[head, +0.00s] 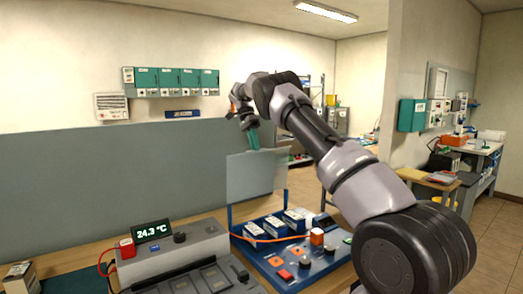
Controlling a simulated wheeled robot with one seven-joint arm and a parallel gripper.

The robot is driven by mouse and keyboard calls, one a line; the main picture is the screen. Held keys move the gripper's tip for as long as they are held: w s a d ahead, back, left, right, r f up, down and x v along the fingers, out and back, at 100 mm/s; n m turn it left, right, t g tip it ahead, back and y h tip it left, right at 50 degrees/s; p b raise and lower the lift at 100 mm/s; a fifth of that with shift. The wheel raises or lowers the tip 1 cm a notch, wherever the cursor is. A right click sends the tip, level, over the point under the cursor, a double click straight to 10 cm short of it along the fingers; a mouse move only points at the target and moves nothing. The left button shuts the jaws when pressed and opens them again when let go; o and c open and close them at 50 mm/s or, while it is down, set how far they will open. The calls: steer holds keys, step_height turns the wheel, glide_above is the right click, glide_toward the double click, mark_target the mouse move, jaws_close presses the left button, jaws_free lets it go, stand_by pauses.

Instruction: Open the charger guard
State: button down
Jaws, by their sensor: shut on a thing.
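The charger guard is a clear, pale panel (252,178) that stands raised, close to upright, at the back of the blue charger base (275,262). A green handle (253,139) shows at the panel's top edge. My gripper (249,124) is above the panel and shut on the green handle; its fingertips are small and partly dark in this view. The base below carries several white-and-blue battery blocks (274,226), orange buttons and dark knobs. An orange cable runs across it to an orange plug (317,237).
A grey tester with a 24.3 °C display (153,231) and a red plug (127,247) stands left of the charger. A grey partition (110,180) rises behind the bench. A small box (20,282) sits at the left. Open floor lies at the right.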

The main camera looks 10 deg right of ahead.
steer(key=shift+w+a+f, duration=0.3)
steer(key=shift+w+f, duration=0.15)
steer(key=shift+w, duration=0.3)
steer(key=c, duration=0.9)
jaws_free()
steer(key=shift+w, duration=0.1)
steer(key=shift+r, duration=0.2)
